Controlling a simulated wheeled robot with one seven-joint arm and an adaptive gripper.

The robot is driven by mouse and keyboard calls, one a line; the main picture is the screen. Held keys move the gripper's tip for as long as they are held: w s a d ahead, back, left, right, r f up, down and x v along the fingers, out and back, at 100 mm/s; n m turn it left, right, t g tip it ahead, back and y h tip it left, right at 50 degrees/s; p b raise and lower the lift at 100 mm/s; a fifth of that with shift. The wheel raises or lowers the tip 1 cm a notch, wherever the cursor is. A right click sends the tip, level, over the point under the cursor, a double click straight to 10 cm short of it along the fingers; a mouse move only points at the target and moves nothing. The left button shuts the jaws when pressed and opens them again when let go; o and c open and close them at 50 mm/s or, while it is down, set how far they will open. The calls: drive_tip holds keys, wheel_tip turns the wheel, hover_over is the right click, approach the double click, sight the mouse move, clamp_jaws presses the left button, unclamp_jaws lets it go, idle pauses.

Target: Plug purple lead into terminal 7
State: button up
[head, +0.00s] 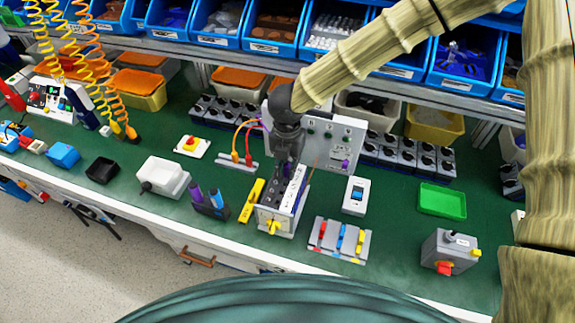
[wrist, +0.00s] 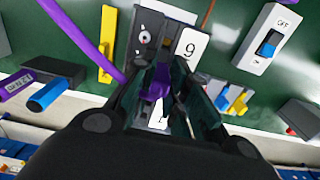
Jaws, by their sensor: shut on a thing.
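In the head view my gripper (head: 287,165) points down over the grey terminal block (head: 277,221) with white number labels and a yellow knob in front. In the wrist view my gripper (wrist: 168,100) is shut on the purple plug (wrist: 157,84). The plug sits between the fingers, over the row of terminals. A label (wrist: 189,47) that reads 9, or an upside-down 6, shows beyond it. A partly covered label (wrist: 158,121) by the plug looks like an upside-down 7. The plug's tip is hidden, so I cannot tell whether it is in a socket. A purple cable (wrist: 88,32) runs at upper left.
A yellow piece (head: 251,201) and a holder with purple and blue handles (head: 210,204) stand left of the block. A white switch box (head: 354,196) and a panel with coloured levers (head: 340,241) stand right. A grey upright panel (head: 335,140) is behind. Green bench shows between them.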

drive_tip(key=o, duration=0.9)
wheel_tip(320, 180, up, 12)
drive_tip(key=shift+f, duration=0.1)
